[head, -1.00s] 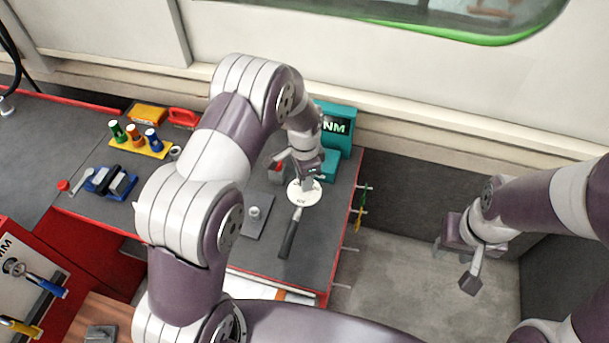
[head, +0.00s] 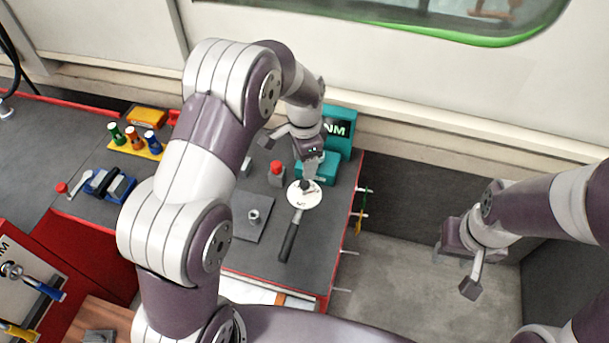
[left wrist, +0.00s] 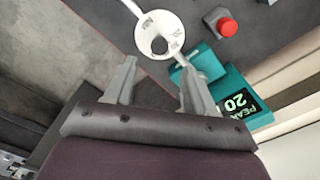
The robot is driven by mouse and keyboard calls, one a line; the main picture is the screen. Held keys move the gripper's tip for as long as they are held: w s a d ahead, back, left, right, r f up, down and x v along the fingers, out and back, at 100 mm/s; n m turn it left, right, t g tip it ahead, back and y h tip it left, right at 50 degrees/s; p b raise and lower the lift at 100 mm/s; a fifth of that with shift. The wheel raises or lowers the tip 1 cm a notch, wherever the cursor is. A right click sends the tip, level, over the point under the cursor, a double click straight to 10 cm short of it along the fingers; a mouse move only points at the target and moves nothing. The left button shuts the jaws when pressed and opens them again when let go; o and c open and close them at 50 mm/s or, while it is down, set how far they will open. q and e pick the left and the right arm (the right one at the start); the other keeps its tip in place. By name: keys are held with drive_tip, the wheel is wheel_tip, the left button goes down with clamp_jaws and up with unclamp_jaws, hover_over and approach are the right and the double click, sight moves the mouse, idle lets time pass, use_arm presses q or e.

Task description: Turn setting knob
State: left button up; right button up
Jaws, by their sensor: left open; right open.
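A dial wrench with a round white face (head: 303,201) and black handle (head: 289,242) lies on the dark bench top. A small dark knob (head: 305,185) stands on the white face; it also shows in the left wrist view (left wrist: 159,46). My left gripper (head: 291,153) is open and empty, above and a little behind the dial. In the left wrist view its two fingers (left wrist: 158,72) are spread, with the dial beyond their tips and no contact visible. My right gripper (head: 456,266) is open and empty, off to the right over the floor.
A teal tester (head: 341,146) with a lit display stands behind the dial. A red-topped part (head: 277,169) stands to its left, and a grey plate with a post (head: 252,222) nearer. Coloured tools (head: 135,138) stand further left. Several hooks (head: 357,214) stick out from the bench's right edge.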

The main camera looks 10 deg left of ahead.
use_arm(q)
wheel_tip(320, 180, up, 5)
drive_tip(key=shift+r, duration=0.1)
idle(0.5)
drive_tip(key=s+a+n, duration=0.2)
drive_tip(key=s+n, duration=0.3)
drive_tip(key=s, duration=0.4)
drive_tip(key=s+a+n+t, duration=0.1)
drive_tip(key=s+n, duration=0.4)
drive_tip(key=s, duration=0.5)
drive_tip(key=shift+a+n, duration=0.4)
drive_tip(key=shift+a, duration=0.35)
drive_tip(key=shift+w, duration=0.1)
